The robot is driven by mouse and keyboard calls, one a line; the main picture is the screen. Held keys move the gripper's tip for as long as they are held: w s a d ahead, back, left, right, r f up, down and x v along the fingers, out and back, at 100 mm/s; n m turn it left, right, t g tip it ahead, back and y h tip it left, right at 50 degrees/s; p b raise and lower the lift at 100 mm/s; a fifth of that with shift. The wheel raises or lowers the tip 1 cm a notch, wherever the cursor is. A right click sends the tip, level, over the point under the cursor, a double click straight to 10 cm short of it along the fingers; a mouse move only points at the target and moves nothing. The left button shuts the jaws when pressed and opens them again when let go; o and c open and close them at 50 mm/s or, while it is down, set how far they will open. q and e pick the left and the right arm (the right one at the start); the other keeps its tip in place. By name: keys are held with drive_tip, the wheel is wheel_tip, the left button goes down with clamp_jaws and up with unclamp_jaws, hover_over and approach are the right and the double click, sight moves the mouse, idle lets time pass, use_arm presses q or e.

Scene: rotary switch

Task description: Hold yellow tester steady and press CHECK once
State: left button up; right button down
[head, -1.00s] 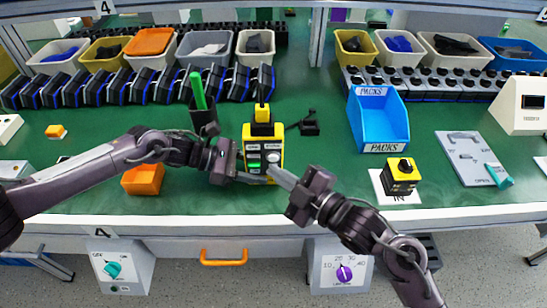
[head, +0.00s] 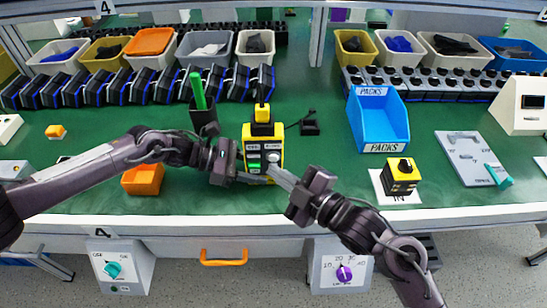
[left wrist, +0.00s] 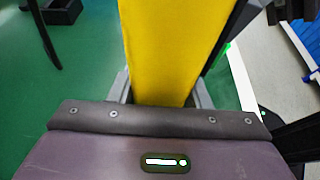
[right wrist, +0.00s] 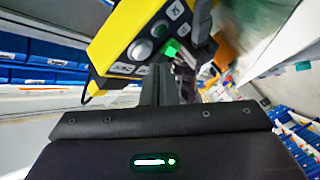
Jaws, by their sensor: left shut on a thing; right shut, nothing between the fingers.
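The yellow tester (head: 263,132) stands upright near the bench's front edge, with labelled buttons and a green element on its dark face. It also shows large in the left wrist view (left wrist: 170,45) and tilted in the right wrist view (right wrist: 118,32). My left gripper (head: 242,178) is shut on the tester's lower part from the left. My right gripper (head: 272,170) is shut and empty, its tips at the lower right of the tester's face, close to the round grey button (head: 273,157). I cannot tell whether they touch it. The button labels are too small to read.
A dark cup with a green stick (head: 198,92) stands behind left, an orange bin (head: 143,180) at left. A small dark device (head: 309,127) lies behind right. A blue PACKS tray (head: 379,118) and a yellow-black switch box (head: 402,176) are at right. Bins line the back.

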drive_tip(key=shift+w, duration=0.1)
idle(0.7)
drive_tip(key=shift+w, duration=0.35)
drive_tip(key=shift+w, duration=0.4)
idle(0.8)
drive_tip(key=shift+s, duration=0.85)
drive_tip(key=s, duration=0.5)
idle(0.7)
